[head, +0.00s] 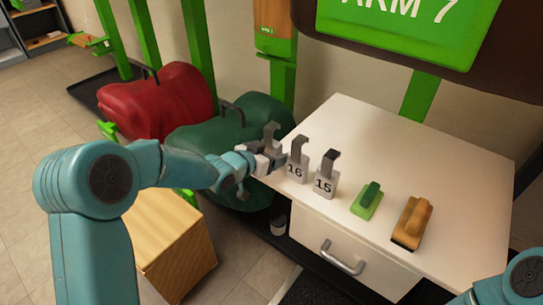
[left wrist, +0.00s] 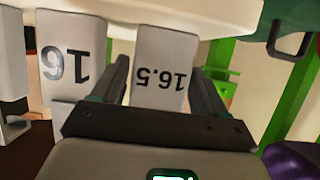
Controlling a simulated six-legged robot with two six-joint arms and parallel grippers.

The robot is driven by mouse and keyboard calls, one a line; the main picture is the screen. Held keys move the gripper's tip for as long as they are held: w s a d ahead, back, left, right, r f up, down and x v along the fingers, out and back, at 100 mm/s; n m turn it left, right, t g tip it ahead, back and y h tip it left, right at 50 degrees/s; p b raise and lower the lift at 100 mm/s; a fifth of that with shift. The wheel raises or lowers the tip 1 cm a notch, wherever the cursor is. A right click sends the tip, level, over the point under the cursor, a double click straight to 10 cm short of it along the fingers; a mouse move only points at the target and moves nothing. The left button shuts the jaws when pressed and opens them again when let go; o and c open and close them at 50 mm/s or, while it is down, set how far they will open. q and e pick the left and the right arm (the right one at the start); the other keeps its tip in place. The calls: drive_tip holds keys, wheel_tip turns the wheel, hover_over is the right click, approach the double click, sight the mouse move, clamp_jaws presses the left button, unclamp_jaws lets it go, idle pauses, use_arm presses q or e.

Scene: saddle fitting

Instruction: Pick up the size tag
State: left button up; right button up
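Three white size tags with grey hooked tops stand in a row along the left edge of the white cabinet top. The 16.5 tag (left wrist: 160,77) lies between the two fingers of my left gripper (left wrist: 160,66) in the left wrist view. In the head view its grey top (head: 271,131) shows behind my left gripper (head: 266,160), which hides its face. The fingers are apart on either side of it, with a narrow gap visible, so the gripper looks open. The 16 tag (head: 297,170) stands just right, also in the wrist view (left wrist: 72,62). My right gripper is out of view.
The 15 tag (head: 325,183), a green-handled brush (head: 367,200) and a tan brush (head: 411,224) stand farther right on the cabinet (head: 441,158). A green saddle (head: 222,132) and a red saddle (head: 153,100) are left behind my arm. A wooden box (head: 172,248) stands below.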

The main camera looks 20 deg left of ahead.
use_arm(q)
drive_tip(key=c, duration=0.7)
wheel_tip(320, 180, up, 20)
drive_tip(key=p, duration=1.1)
drive_tip(key=shift+r, duration=0.1)
